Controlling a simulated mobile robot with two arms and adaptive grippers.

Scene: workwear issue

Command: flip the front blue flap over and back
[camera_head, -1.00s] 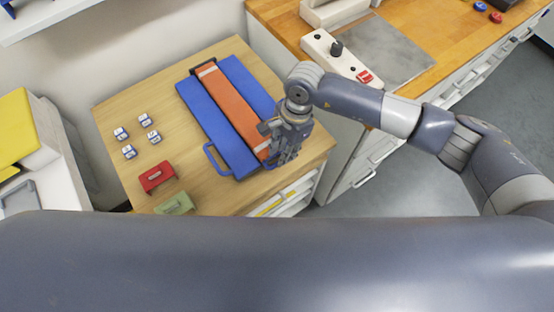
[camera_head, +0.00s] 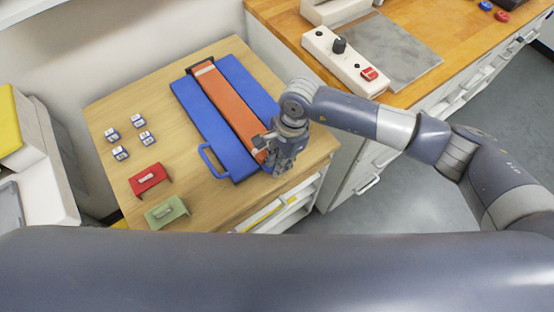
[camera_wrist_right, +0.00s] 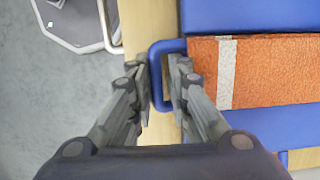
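A blue flat folder (camera_head: 207,122) lies on the wooden table, with an orange strip (camera_head: 232,105) along its middle. A blue loop handle (camera_head: 205,162) sticks out at its left front; part of it shows at the lower right of the wrist view (camera_wrist_right: 283,158). Another blue loop handle (camera_wrist_right: 156,68) stands at the strip's near end, beside a pale band (camera_wrist_right: 226,75). My right gripper (camera_head: 276,168) is over this near end. In the wrist view its fingers (camera_wrist_right: 159,92) are apart, one on each side of the loop's outer bar. Contact is unclear. My left gripper is not in view.
Several small white-and-blue blocks (camera_head: 136,120), a red bracket (camera_head: 148,178) and a green bracket (camera_head: 166,210) lie left of the folder. A wooden counter with a control box (camera_head: 345,62) stands at the right. The table edge (camera_head: 315,172) is close to my gripper.

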